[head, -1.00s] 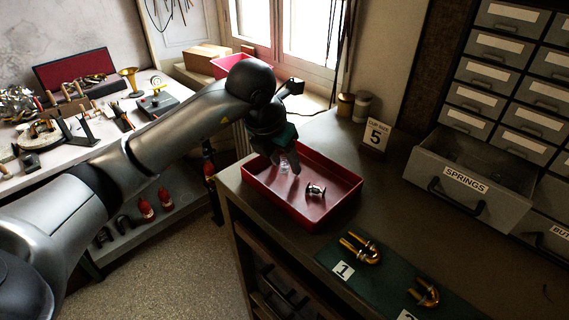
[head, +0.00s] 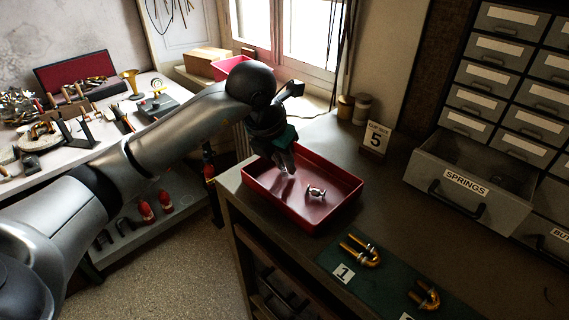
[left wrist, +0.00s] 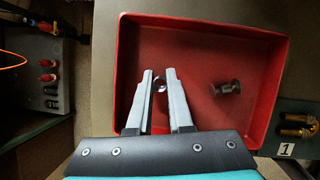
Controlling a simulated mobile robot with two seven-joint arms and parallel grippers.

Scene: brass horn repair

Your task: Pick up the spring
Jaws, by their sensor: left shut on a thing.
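The spring (left wrist: 160,85) is a small, shiny, ring-like piece between my left fingertips in the left wrist view. My left gripper (left wrist: 160,82) is shut on it, with the two fingers on either side. In the head view my left gripper (head: 287,167) points down into the red tray (head: 341,208), over its left part. The spring cannot be made out clearly there. My right gripper is in neither view.
A silvery spool-shaped part (head: 316,192) lies in the tray, right of my gripper. An open drawer marked SPRINGS (head: 465,187) juts out at right. A green mat (head: 385,292) with brass U-shaped tubes lies in front. A "5" sign (head: 375,139) stands behind.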

